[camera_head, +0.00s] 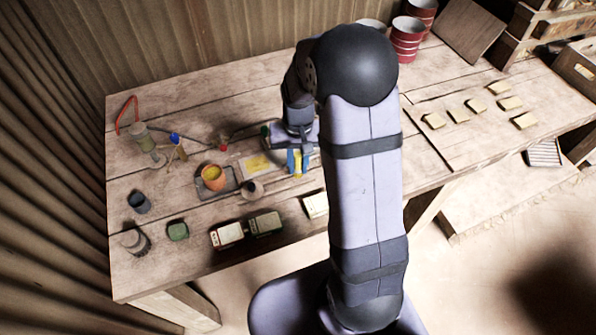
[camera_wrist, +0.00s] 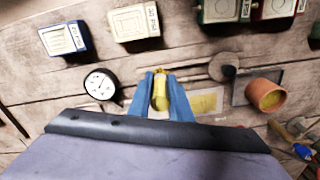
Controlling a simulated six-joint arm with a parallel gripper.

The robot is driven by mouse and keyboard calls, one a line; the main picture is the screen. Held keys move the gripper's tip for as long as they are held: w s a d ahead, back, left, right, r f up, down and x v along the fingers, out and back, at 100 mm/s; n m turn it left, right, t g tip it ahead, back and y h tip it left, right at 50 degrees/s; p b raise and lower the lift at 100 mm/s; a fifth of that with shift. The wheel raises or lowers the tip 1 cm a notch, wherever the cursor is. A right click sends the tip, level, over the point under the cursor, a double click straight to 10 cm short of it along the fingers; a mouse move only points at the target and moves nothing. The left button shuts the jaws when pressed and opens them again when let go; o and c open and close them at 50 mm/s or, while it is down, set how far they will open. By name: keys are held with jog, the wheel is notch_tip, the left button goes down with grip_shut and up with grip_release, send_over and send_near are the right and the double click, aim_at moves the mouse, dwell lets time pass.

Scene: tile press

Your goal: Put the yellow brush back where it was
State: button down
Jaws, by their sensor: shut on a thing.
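The yellow brush (camera_wrist: 159,96) is between the blue fingers of my gripper (camera_wrist: 160,78) in the wrist view. In the head view my gripper (camera_head: 298,163) is over the work table, with yellow (camera_head: 298,170) showing between its fingers. Its jaws are shut on the brush. Part of the brush is hidden by the fingers, and I cannot tell whether it touches the table. An orange pot with yellow inside (camera_head: 213,178) stands on a dark tray (camera_head: 232,186) to the left. A sheet with a yellow patch (camera_head: 257,166) lies between pot and gripper.
A round grey thing (camera_wrist: 223,66) lies close by, and a dial gauge (camera_wrist: 100,84) lies on the other side. Several stamp-like blocks (camera_head: 227,234) line the front edge. Small tan tiles (camera_head: 459,115) lie at the right. My arm hides the table's middle in the head view.

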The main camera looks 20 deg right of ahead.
aim_at(298, 174)
jog(key=shift+f+p, duration=0.5)
jog(key=shift+f, duration=1.6)
jog(key=shift+f, duration=0.2)
jog(key=c, duration=1.6)
grip_release()
jog(key=shift+r, duration=0.1)
notch_tip(298, 174, up, 12)
jog(key=b, duration=0.3)
jog(key=shift+r, duration=0.1)
jog(key=s+a+f+n, duration=0.1)
jog(key=s, duration=0.4)
jog(key=s+a+f+n, duration=0.1)
jog(key=s+a+f, duration=0.1)
jog(key=s, duration=0.3)
jog(key=s+a+f+n, duration=0.1)
jog(key=s+a, duration=0.1)
jog(key=s, duration=0.4)
jog(key=shift+f+n, duration=0.2)
jog(key=shift+n, duration=0.1)
